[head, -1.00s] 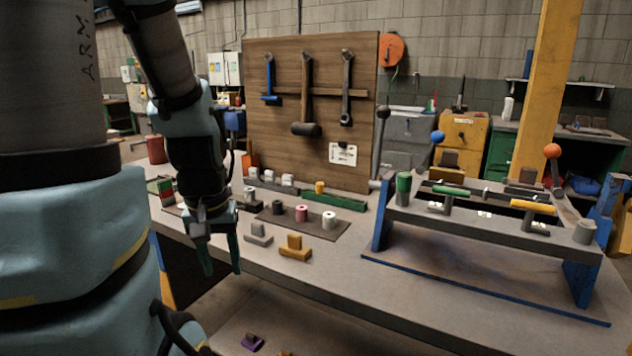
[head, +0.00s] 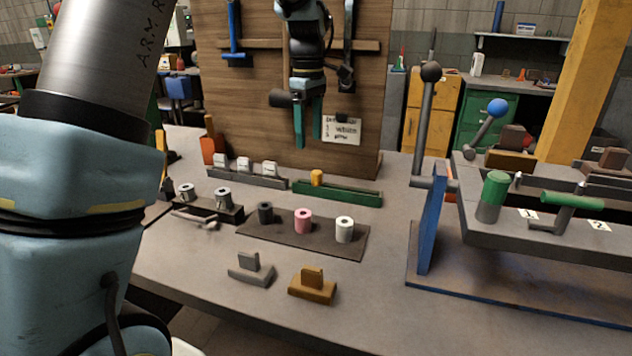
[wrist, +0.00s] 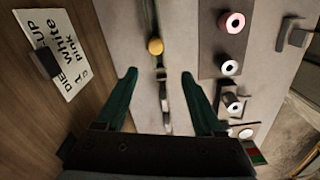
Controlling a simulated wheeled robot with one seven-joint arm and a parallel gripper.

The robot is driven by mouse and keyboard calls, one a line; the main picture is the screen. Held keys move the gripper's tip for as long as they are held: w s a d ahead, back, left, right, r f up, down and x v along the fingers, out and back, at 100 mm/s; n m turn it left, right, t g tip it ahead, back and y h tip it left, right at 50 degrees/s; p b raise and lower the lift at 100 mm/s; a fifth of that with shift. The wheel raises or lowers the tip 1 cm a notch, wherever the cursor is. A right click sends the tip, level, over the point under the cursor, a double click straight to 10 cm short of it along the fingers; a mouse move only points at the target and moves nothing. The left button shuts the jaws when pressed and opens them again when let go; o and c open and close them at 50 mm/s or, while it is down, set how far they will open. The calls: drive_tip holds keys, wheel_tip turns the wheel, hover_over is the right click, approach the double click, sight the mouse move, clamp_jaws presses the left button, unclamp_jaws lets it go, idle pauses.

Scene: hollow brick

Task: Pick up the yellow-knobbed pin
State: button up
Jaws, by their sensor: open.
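The yellow-knobbed pin (head: 316,177) stands upright at the left part of a green rail (head: 345,193) on the bench, with its knob on top. In the wrist view the yellow knob (wrist: 155,46) shows from above, ahead of the fingertips and roughly midway between them. My gripper (head: 308,138) points down in front of the wooden board, above the pin and apart from it. Its green fingers (wrist: 159,75) are spread in the wrist view, with nothing between them.
A wooden tool board (head: 237,110) with a card (head: 341,130) stands behind the rail. White blocks stand on a grey rail (head: 246,177) to the left. A dark mat (head: 281,239) holds black, pink and white rollers in front. A lever fixture (head: 432,225) stands right.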

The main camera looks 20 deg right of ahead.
sight(316, 171)
drive_tip(key=shift+s+d+f+n, duration=0.1)
drive_tip(key=shift+d+f+n, duration=0.1)
drive_tip(key=shift+d, duration=0.25)
drive_tip(key=shift+s+d+f+n, duration=0.1)
drive_tip(key=shift+d+f, duration=0.1)
drive_tip(key=shift+d, duration=0.25)
wheel_tip(316, 171, down, 4)
drive_tip(key=shift+r, duration=0.25)
drive_tip(key=shift+a+f+p, duration=0.15)
drive_tip(key=shift+f+p, duration=0.8)
drive_tip(key=shift+f, duration=2.05)
drive_tip(key=shift+c, duration=0.2)
clamp_jaws()
